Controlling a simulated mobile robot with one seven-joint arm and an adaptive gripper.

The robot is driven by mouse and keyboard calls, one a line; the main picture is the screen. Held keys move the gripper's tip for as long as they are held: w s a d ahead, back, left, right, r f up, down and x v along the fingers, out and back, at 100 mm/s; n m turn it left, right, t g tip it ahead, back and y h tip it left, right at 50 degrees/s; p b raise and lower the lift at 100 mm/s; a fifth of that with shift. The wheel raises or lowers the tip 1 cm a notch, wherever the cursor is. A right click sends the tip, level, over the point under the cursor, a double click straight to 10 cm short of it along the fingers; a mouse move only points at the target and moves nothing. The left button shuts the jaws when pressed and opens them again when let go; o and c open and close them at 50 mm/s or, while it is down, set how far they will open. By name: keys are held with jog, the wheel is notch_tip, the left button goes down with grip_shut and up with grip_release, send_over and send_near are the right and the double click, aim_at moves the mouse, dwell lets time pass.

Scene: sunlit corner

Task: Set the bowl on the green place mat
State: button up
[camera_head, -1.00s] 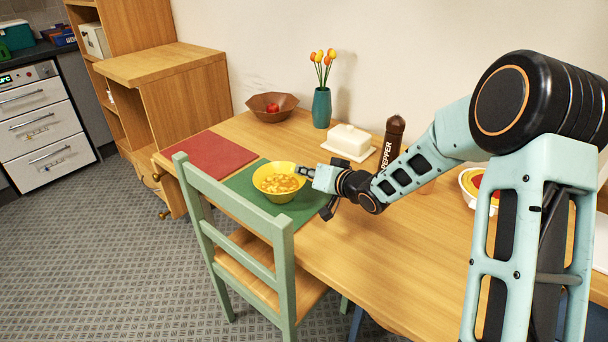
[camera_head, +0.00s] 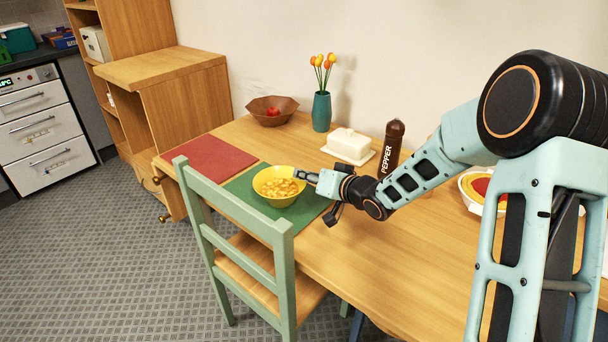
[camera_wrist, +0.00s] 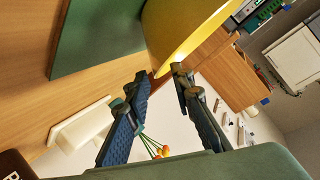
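The yellow bowl (camera_head: 279,198), filled with pale yellow-orange pieces, appears to sit upright on the green place mat (camera_head: 240,191). My gripper (camera_head: 302,174) is at the bowl's right side, level with its rim. In the wrist view the two fingers of my gripper (camera_wrist: 160,76) are apart with a gap between them, and the yellow bowl (camera_wrist: 180,25) is just beyond the tips. I see nothing held between the fingers. The green place mat (camera_wrist: 95,35) also shows at the upper left there. The bowl's underside is hidden.
A red mat (camera_head: 208,160) lies left of the green one. A green chair (camera_head: 240,235) stands at the near edge. Behind are a brown bowl (camera_head: 262,118), a tulip vase (camera_head: 321,112), a white butter dish (camera_head: 348,146) and a pepper mill (camera_head: 391,148).

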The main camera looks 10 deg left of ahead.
jog(key=p+v, duration=0.2)
jog(key=v, duration=0.8)
jog(key=shift+s+d, duration=0.25)
jog(key=shift+r, duration=0.1)
